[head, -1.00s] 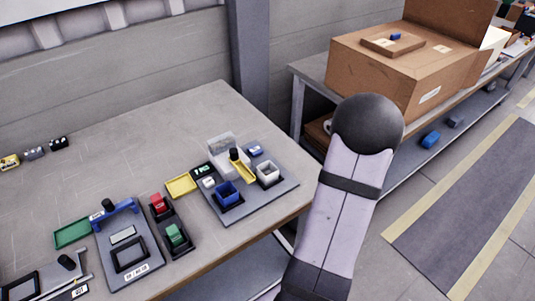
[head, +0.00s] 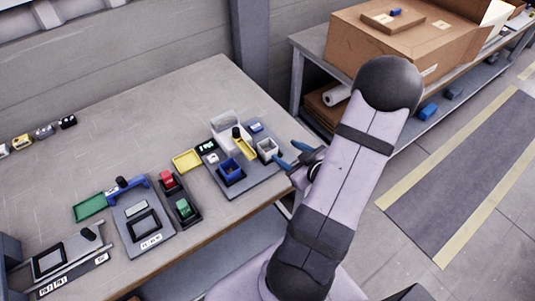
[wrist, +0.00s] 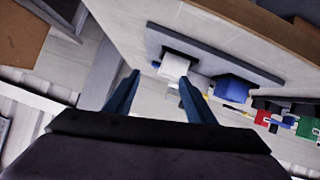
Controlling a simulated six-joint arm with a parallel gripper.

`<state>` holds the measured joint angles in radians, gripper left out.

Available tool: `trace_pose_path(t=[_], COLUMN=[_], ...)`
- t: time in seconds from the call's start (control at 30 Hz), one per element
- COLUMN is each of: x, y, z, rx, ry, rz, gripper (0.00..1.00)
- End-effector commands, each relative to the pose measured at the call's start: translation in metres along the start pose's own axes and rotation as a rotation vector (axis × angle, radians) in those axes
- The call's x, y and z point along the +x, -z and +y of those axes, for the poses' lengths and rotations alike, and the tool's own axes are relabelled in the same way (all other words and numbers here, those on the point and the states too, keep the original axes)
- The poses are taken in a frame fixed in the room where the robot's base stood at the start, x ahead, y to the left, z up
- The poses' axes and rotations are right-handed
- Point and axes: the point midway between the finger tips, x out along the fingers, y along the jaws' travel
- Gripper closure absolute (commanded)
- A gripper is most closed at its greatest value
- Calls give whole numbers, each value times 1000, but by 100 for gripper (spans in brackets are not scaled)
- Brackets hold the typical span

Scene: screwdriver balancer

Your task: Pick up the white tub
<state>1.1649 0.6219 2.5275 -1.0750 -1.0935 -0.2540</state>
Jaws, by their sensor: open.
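The white tub (head: 267,149) is a small open-topped square container near the right edge of the grey board (head: 262,185). It is upright and looks empty. My gripper (head: 283,153) is open, with its blue fingers just right of the tub in the head view and pointing toward it. In the wrist view the tub (wrist: 174,67) shows ahead of the fingertips, nearer the right finger of my gripper (wrist: 160,78). Nothing is held between the fingers. I cannot tell whether a finger touches the tub.
A blue tub (head: 231,172) stands left of the white one. A yellow-handled tool (head: 243,146) and a clear box (head: 226,124) stand close behind. The table's front edge runs close below the board.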

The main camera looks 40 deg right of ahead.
Motion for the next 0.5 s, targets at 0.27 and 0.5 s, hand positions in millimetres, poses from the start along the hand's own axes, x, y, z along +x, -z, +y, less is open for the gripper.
trace_pose_path(t=[0.27,0.5], x=[9,16], y=[7,9], z=[-22,-23], rx=[204,212], ry=[66,70], rz=[97,99], gripper=[50,50])
